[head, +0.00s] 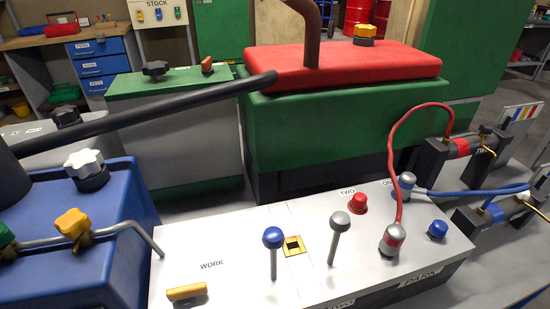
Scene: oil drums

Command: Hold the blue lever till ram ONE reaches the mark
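The blue lever (273,238) stands upright on the white-topped console, its round blue knob on a grey shaft. No hand or gripper touches it. Two rams lie at the right: one with a red band (461,147) and one with a blue band (495,211). I cannot read which is ram ONE. The blue-banded ram's far end is cut off by the right edge. I cannot make out the mark. Neither of my grippers shows in the head view.
A grey-knobbed lever (340,219) stands right of the blue one. A red button (357,202), blue button (438,229) and hose couplings (393,239) share the console. A long black bar (150,117) crosses the left. A red-topped green block (330,130) stands behind.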

